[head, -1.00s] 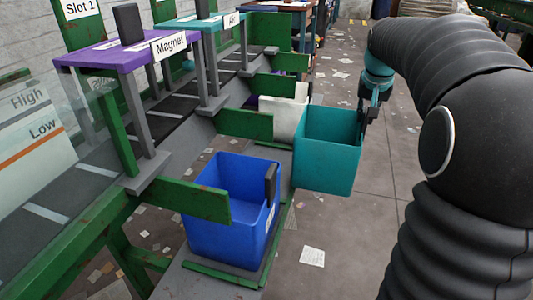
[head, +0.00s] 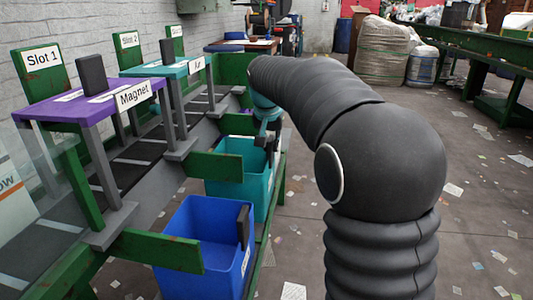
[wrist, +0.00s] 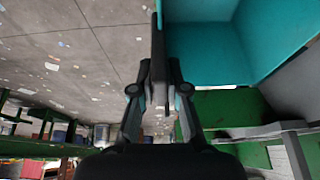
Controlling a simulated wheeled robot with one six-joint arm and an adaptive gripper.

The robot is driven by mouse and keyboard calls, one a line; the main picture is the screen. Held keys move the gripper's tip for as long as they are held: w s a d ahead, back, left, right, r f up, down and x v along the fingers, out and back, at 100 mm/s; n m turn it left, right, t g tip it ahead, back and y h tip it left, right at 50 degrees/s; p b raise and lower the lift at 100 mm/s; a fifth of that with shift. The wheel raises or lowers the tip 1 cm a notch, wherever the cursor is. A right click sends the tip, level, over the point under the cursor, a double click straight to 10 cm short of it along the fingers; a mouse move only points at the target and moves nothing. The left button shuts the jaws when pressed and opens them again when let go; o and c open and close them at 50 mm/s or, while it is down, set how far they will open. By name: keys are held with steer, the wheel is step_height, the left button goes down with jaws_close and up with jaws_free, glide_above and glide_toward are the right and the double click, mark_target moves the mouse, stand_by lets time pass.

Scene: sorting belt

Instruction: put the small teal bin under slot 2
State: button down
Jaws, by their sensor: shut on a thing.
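The small teal bin (head: 258,190) is behind the blue bin in the head view, alongside the belt, with a green divider board in front of its left part. It looks upright; I cannot tell whether its base touches the shelf. My gripper (head: 268,137) is shut on the bin's far right rim area. In the wrist view my gripper (wrist: 160,95) closes on a dark upright piece at the bin's side, and the teal bin (wrist: 215,50) fills the upper right. The Slot 2 sign (head: 127,40) stands behind the teal platform, to the bin's upper left.
The blue bin (head: 205,245) stands nearest, below the Slot 1 and Magnet signs. Green divider boards (head: 214,166) jut out from the belt (head: 130,165). A purple platform (head: 60,108) and a teal platform (head: 165,69) stand over the belt. Open floor (head: 470,200) lies right.

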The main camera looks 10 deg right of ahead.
steer(key=shift+w+a+f, duration=0.1)
steer(key=shift+a+f, duration=0.2)
steer(key=shift+f, duration=0.6)
steer(key=shift+w+a+f, duration=0.1)
steer(key=shift+a+f, duration=0.15)
steer(key=shift+f, duration=0.6)
steer(key=c, duration=1.2)
jaws_free()
steer(key=shift+f, duration=0.1)
